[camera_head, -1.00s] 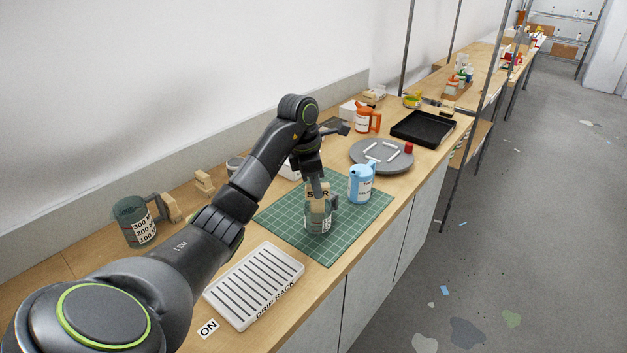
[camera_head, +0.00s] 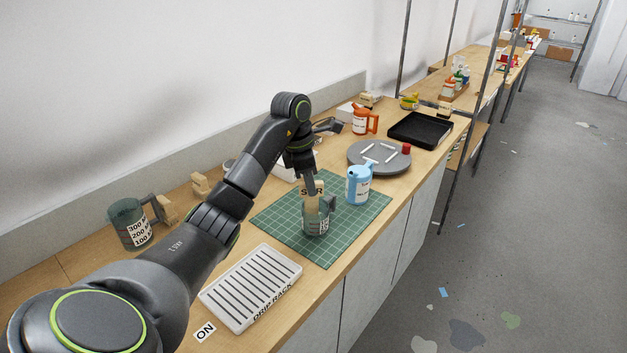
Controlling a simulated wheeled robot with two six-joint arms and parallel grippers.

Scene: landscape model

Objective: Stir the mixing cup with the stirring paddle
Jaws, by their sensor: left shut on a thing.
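The mixing cup (camera_head: 316,226), a greyish see-through cup with a dark handle on its right and printed marks, stands upright on the green cutting mat (camera_head: 274,224). The stirring paddle (camera_head: 312,203), light wood with a label that reads partly as "STIR", stands in the cup, its lower end inside. My left gripper (camera_head: 311,186) is above the cup, pointing down and shut on the paddle's upper part. The fingers hide part of the label. My right gripper is not in view.
A light blue jug (camera_head: 359,185) stands close right of the cup. The white drip rack (camera_head: 253,288) lies in front. A larger measuring cup (camera_head: 130,225) is at left, a grey turntable (camera_head: 379,158), an orange jug (camera_head: 364,121) and a black tray (camera_head: 421,130) farther back.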

